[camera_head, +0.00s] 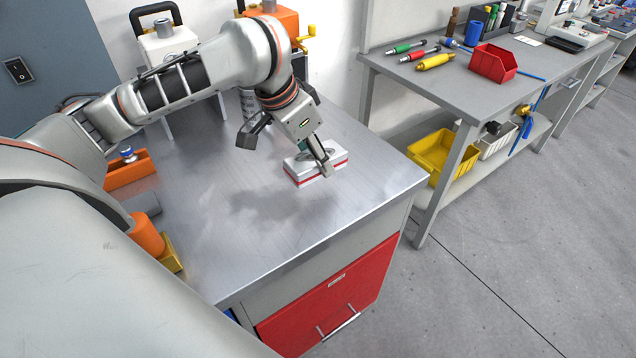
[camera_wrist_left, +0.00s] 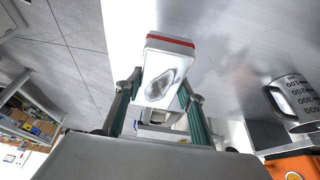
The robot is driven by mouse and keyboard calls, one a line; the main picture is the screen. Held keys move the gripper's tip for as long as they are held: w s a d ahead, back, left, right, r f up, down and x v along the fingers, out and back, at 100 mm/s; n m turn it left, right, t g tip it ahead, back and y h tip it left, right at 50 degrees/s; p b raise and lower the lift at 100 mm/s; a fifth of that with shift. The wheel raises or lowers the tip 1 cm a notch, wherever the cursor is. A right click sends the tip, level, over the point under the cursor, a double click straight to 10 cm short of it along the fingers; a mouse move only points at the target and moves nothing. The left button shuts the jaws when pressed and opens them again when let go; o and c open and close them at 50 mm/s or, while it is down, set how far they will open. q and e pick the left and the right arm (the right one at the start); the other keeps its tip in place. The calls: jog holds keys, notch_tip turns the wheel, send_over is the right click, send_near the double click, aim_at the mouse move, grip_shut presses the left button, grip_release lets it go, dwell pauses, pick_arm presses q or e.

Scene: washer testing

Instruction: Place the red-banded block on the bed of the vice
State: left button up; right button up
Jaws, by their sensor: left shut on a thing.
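The red-banded block (camera_head: 304,173) is a white block with red stripes at the right part of the steel bench top. My left gripper (camera_head: 322,166) is shut on it from above. In the left wrist view the block (camera_wrist_left: 164,78) sits between the two fingers (camera_wrist_left: 158,92), its white end with a grey oval mark facing the camera. I cannot tell whether the block touches the bench or hangs just above it. I cannot make out the vice with certainty. My right gripper is not in view.
The steel bench top (camera_head: 300,245) is clear in front of the block. Orange parts (camera_head: 130,170) stand at its left, partly behind my arm. A metal measuring jug (camera_wrist_left: 292,102) shows in the wrist view. A second bench (camera_head: 430,85) with tools stands at right.

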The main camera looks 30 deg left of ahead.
aim_at(316, 190)
pick_arm(q)
jog(key=shift+f, duration=0.75)
jog(key=shift+f+b, duration=0.25)
jog(key=shift+b, duration=0.05)
notch_tip(316, 190, down, 4)
jog(key=shift+r+b, duration=0.25)
jog(key=shift+b, duration=0.7)
jog(key=shift+f, duration=0.35)
jog(key=shift+r, duration=0.15)
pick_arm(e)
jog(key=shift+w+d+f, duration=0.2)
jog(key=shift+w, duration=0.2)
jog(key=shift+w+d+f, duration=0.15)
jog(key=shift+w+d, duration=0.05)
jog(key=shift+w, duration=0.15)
pick_arm(q)
jog(key=o, duration=1.6)
jog(key=shift+c, duration=0.2)
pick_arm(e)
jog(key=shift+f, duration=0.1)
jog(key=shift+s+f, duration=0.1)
